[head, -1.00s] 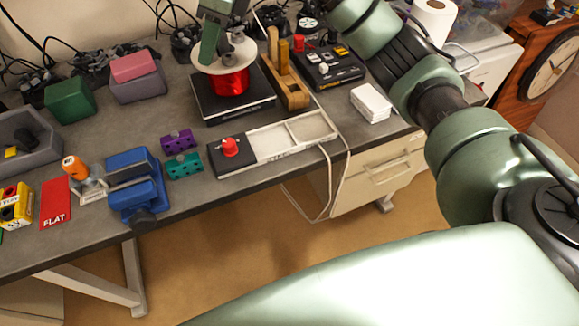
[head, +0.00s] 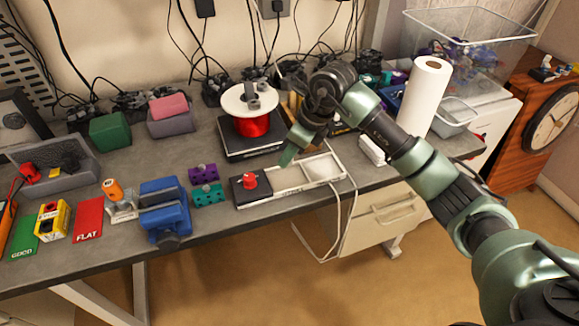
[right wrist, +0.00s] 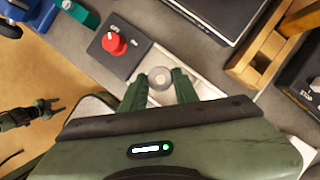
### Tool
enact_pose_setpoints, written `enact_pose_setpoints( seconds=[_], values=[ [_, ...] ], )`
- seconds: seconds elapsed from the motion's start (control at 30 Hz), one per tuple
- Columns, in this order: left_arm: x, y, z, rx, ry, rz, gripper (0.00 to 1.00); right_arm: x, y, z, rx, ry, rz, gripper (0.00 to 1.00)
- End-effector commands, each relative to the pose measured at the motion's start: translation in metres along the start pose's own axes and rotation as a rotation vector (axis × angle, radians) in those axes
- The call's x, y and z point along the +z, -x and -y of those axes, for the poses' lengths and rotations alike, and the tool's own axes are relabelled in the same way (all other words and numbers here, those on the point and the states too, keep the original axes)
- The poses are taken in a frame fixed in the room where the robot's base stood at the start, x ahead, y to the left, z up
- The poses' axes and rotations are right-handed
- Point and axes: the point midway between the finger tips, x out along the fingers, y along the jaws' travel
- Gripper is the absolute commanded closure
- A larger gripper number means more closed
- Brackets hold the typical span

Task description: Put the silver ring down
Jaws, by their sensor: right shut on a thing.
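My right gripper (head: 287,158) hangs over the pale two-compartment tray (head: 281,179) beside the red-knobbed box. In the right wrist view its fingers (right wrist: 160,88) are shut on the silver ring (right wrist: 160,75), a small grey ring with a round hole. The ring is at the fingertips above the pale tray surface; I cannot tell how high. In the head view the ring cannot be made out. My left gripper shows small at the left of the right wrist view (right wrist: 52,108), with its fingers apart and nothing seen between them; it is not in the head view.
A red spool with a white flange (head: 252,122) stands on a black scale (head: 235,148) behind the tray. A red knob (head: 250,180) stands up at the tray's left end. White boxes (head: 373,150) and a paper roll (head: 425,97) are to the right.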

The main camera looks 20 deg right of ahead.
Motion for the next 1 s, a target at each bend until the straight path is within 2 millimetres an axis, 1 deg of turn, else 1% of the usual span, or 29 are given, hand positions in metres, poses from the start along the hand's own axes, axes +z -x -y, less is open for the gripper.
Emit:
enact_pose_setpoints(
  seconds=[0.03,0.1,0.27,0.53,0.77,0.9,0.93,1.0],
  values=[
    [0.003,0.004,0.001,-0.001,-0.001,0.005,0.49,-0.003,-0.006,-0.001,0.002,-0.001,-0.001,1.00],
    [0.005,0.005,0.002,-0.003,-0.002,0.009,0.49,-0.005,-0.013,0.000,0.001,-0.001,0.001,1.00],
    [0.006,0.006,0.003,-0.004,-0.003,0.010,0.49,-0.009,-0.023,0.000,0.001,0.000,0.001,1.00],
    [0.005,0.015,0.004,-0.004,-0.003,0.010,0.49,-0.023,-0.056,0.000,0.001,-0.001,0.000,1.00],
    [0.004,0.014,0.004,-0.004,-0.003,0.009,0.49,-0.023,-0.058,0.000,-0.001,0.001,0.002,1.00],
    [0.004,0.009,0.004,-0.004,-0.003,0.007,0.49,-0.025,-0.062,0.001,-0.001,0.001,0.002,1.00],
    [0.003,0.010,0.004,-0.004,-0.003,0.007,0.49,-0.025,-0.061,0.000,-0.001,0.001,0.001,0.65],
    [0.003,0.011,0.004,-0.004,-0.003,0.006,0.49,-0.025,-0.060,0.000,-0.001,0.001,0.001,0.49]
  ],
)
